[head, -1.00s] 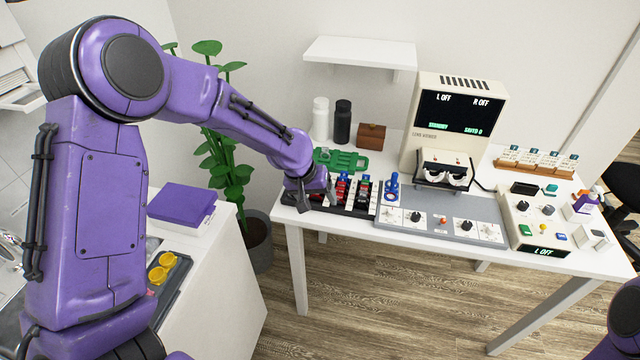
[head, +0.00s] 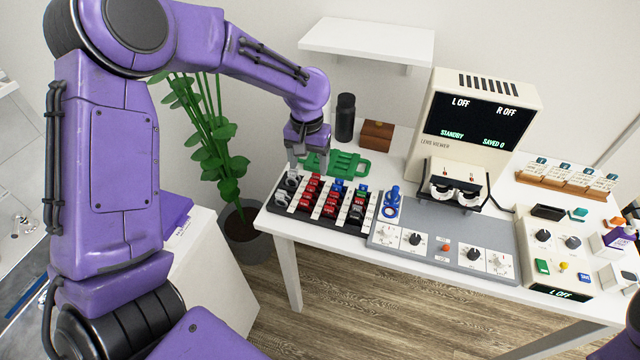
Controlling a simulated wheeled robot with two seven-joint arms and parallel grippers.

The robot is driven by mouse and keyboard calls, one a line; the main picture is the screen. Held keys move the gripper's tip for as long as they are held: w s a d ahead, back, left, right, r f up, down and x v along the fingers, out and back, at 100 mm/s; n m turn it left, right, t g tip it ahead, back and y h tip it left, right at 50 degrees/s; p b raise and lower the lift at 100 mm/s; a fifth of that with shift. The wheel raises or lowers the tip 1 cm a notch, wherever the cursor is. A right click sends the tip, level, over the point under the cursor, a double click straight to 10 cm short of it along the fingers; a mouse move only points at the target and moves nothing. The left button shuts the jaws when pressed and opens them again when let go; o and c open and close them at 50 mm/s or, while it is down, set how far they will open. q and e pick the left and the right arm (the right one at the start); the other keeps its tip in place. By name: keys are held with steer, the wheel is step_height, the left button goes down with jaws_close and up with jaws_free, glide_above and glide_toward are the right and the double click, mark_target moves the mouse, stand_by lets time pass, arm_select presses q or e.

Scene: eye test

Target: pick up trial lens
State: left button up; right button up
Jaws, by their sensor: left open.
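A black tray (head: 268,214) at the left end of the white table holds trial lenses in several rows with white strips. My left gripper (head: 307,161) is open, pointing down over the back left part of the tray. I see no lens between its fingers. Which lens the task means I cannot tell. My right gripper is out of view.
The lens viewer (head: 475,120) stands behind the panel. A black bottle (head: 345,118) and brown box (head: 377,135) stand at the back under a shelf (head: 367,40).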

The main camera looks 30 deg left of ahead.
mark_target(310, 187)
arm_select(q)
step_height(310, 187, down, 9)
steer(key=shift+d+f+p, duration=0.15)
steer(key=shift+p, duration=0.65)
steer(key=shift+f, duration=0.2)
steer(key=c, duration=1.1)
